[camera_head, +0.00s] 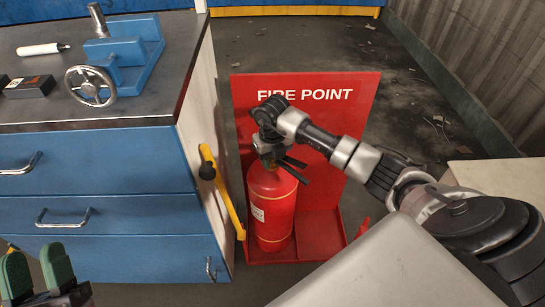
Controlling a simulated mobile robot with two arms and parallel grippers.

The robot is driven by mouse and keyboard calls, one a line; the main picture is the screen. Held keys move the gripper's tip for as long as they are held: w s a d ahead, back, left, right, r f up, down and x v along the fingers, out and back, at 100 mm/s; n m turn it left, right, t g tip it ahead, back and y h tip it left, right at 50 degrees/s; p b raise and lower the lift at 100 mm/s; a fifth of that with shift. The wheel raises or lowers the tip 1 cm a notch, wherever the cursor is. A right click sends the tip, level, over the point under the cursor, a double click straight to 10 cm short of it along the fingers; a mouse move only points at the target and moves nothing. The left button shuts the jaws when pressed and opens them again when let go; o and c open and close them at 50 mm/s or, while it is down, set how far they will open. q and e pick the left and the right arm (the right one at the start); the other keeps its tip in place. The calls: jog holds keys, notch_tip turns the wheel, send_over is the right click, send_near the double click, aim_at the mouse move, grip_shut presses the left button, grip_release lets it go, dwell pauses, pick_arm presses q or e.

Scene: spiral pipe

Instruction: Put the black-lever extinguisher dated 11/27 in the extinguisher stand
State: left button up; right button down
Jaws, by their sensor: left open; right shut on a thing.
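A red extinguisher (272,208) with a pale label and a yellowish band stands upright in the left part of the red extinguisher stand (320,232), whose back panel reads FIRE POINT. The label is too small to read a date. Black lever parts (294,163) show at its top. My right gripper (270,158) reaches in from the right and is shut on the extinguisher's top; its fingers are mostly hidden by its wrist. I cannot tell whether the extinguisher's base touches the stand floor. My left gripper (36,273), with green finger pads, is open and empty at the lower left.
A blue drawer bench (95,165) stands close left of the stand, holding a blue vise (122,55), a dark box (29,86) and a white-handled tool (42,49). A yellow bar (226,192) is beside the bench. The stand's right part looks empty.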

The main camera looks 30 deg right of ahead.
jog(key=c, duration=1.2)
grip_release()
jog(key=shift+f, duration=0.1)
jog(key=o, duration=0.5)
jog(key=shift+s+a+r, duration=0.1)
jog(key=shift+s+r, duration=0.05)
jog(key=shift+r, duration=0.1)
jog(key=shift+c, duration=0.2)
pick_arm(q)
jog(key=shift+s, duration=0.1)
pick_arm(e)
jog(key=shift+f, duration=0.1)
pick_arm(q)
jog(key=shift+a, duration=0.1)
